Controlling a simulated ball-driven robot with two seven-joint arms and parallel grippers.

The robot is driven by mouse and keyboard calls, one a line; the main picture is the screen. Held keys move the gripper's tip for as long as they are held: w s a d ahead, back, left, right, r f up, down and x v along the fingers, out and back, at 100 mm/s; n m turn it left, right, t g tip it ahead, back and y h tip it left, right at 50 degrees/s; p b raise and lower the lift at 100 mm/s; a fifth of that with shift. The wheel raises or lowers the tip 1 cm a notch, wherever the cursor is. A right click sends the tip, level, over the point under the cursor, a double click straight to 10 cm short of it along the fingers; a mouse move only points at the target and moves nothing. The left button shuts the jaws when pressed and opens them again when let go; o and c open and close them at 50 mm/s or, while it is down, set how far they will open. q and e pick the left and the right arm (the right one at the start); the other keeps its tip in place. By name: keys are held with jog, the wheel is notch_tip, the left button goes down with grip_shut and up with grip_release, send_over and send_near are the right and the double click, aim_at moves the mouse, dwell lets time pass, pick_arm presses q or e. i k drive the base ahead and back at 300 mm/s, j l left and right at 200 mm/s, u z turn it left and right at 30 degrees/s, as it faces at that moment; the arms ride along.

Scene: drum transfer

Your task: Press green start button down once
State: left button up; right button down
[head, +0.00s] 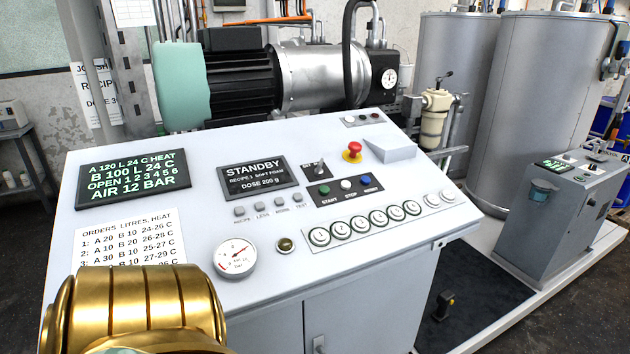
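The green start button (323,190) is on a small black plate on the sloping top of the grey control desk (225,195). It carries the label START below it. A white stop button (346,184) and a blue button (366,180) sit to its right on the same plate. Nothing covers the green button. The display (258,176) reads STANDBY and DOSE 200 g. A gold rounded part of mine fills the lower left corner, over the desk's front left. No gripper fingers show in the head view.
A red emergency knob (352,151) stands up behind the buttons. A motor and pump (270,75) stand behind the desk. Tall grey tanks (530,110) stand at right.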

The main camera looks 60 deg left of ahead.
aim_at(324, 190)
jog(key=i+u, duration=0.15)
jog(key=u, duration=0.25)
jog(key=i+u, duration=0.15)
jog(key=u, duration=0.25)
jog(key=i+u, duration=0.15)
jog(key=u, duration=0.25)
jog(key=i+l+u, duration=0.15)
jog(key=u, duration=0.2)
jog(key=i+u, duration=0.1)
jog(key=u, duration=0.3)
jog(key=i+u, duration=0.15)
jog(key=u, duration=0.25)
jog(key=i+u, duration=0.1)
jog(key=u, duration=0.35)
